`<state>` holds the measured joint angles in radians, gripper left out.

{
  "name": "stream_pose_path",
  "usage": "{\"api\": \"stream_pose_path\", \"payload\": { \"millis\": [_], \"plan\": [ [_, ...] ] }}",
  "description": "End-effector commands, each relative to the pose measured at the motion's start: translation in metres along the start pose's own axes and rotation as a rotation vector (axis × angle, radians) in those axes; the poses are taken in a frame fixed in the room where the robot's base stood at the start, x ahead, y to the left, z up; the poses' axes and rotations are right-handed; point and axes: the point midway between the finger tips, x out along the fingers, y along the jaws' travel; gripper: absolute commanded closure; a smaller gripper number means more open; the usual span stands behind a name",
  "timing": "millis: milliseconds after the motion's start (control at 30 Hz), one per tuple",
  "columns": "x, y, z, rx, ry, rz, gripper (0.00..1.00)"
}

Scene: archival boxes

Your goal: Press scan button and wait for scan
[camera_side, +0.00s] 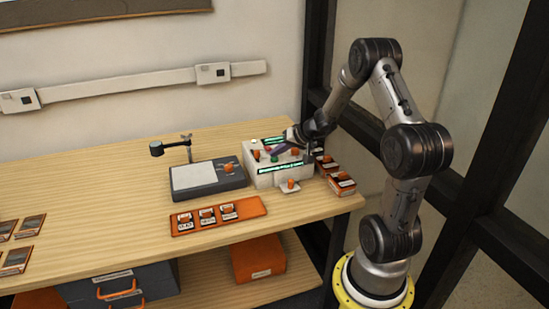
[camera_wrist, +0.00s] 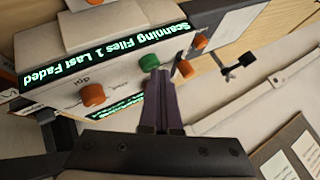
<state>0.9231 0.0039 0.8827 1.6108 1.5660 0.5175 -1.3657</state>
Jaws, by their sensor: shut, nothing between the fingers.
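The white scanner box (camera_side: 262,176) stands at the right end of the wooden table, with lit displays and several orange knobs. In the wrist view its display (camera_wrist: 110,50) reads "Scanning Files 1 Last Faded". The green button (camera_wrist: 149,61) sits beside this display. My gripper (camera_wrist: 163,73) is shut and empty, its purple fingertips right at the green button; they appear to touch it, but I cannot tell how far it is pressed. In the side view my gripper (camera_side: 273,150) reaches across the top of the scanner from the right.
A grey flat device (camera_side: 207,180) with a lamp arm (camera_side: 172,147) stands left of the scanner. An orange tray (camera_side: 218,215) with several labelled cards lies in front. Orange-topped boxes (camera_side: 340,184) stand right of the scanner. Grey and orange boxes sit on the lower shelf.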

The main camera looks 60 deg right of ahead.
Motion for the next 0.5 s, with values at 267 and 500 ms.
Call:
{"api": "stream_pose_path", "payload": {
  "millis": [267, 500],
  "plan": [
    [-0.0095, -0.0066, -0.0059, 0.000, 0.000, 0.000, 1.00],
    [-0.0104, -0.0072, -0.0064, 0.000, -0.001, 0.000, 1.00]
  ]
}}
